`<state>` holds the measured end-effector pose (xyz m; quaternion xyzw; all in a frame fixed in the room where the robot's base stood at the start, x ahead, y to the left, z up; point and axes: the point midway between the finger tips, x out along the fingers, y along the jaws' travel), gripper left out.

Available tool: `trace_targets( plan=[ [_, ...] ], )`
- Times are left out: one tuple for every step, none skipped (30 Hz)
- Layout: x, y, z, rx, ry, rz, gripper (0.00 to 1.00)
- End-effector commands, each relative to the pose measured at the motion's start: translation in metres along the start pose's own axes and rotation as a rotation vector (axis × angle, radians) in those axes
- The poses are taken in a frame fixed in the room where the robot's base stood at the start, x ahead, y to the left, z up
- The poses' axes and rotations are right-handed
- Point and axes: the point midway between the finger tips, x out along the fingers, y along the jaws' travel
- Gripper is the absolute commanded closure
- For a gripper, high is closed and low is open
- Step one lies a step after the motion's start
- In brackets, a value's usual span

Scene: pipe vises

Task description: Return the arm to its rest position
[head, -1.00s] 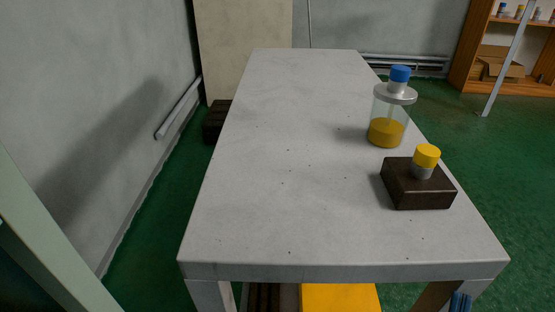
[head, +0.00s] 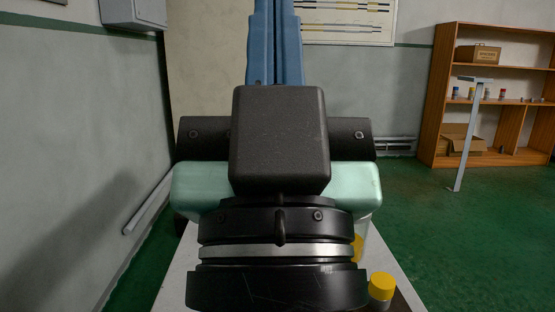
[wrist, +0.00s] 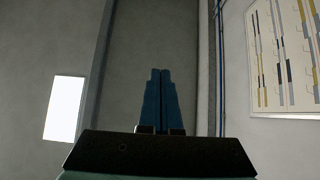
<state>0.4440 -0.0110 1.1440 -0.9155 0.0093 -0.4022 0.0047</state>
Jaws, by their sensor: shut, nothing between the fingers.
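My gripper (wrist: 160,72) shows in the wrist view with its two blue fingers side by side, shut with nothing between them. In the head view my gripper (head: 276,20) points upward at the top of the picture, its tips cut off by the frame edge. My arm is raised close in front of the head camera and fills the middle of that view. It hides most of the table behind it. In the wrist view the fingers point toward a bare wall and touch nothing.
The grey table (head: 180,278) shows only at its edges. A yellow cap (head: 382,286) shows at its right side, and part of a yellow-filled bottle (head: 358,246) stands behind my arm. A wooden shelf (head: 430,120) stands at the back right, with a grey stand (head: 465,140) before it.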

Motion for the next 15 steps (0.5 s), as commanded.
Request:
trace_targets(
  plan=[
    [0.004, -0.020, -0.020, 0.000, 0.001, -0.036, 1.00],
    [0.017, -0.015, -0.026, -0.004, -0.009, -0.027, 1.00],
    [0.027, -0.013, -0.033, -0.005, -0.012, -0.023, 1.00],
    [0.033, -0.013, -0.038, -0.005, -0.012, -0.022, 1.00],
    [0.039, -0.013, -0.043, -0.005, -0.013, -0.022, 1.00],
    [0.047, -0.013, -0.050, -0.004, -0.013, -0.022, 1.00],
    [0.053, -0.013, -0.056, -0.004, -0.013, -0.022, 1.00],
    [0.059, -0.014, -0.061, -0.004, -0.014, -0.022, 1.00],
    [0.068, -0.014, -0.069, -0.004, -0.014, -0.022, 1.00],
    [0.075, -0.014, -0.075, -0.003, -0.014, -0.022, 1.00],
    [0.082, -0.014, -0.081, -0.003, -0.014, -0.022, 1.00],
    [0.091, -0.014, -0.089, -0.003, -0.015, -0.022, 1.00],
    [0.098, -0.014, -0.096, -0.003, -0.015, -0.022, 1.00],
    [0.105, -0.014, -0.102, -0.003, -0.015, -0.022, 1.00],
    [0.114, -0.014, -0.110, -0.003, -0.015, -0.022, 1.00]
  ],
)
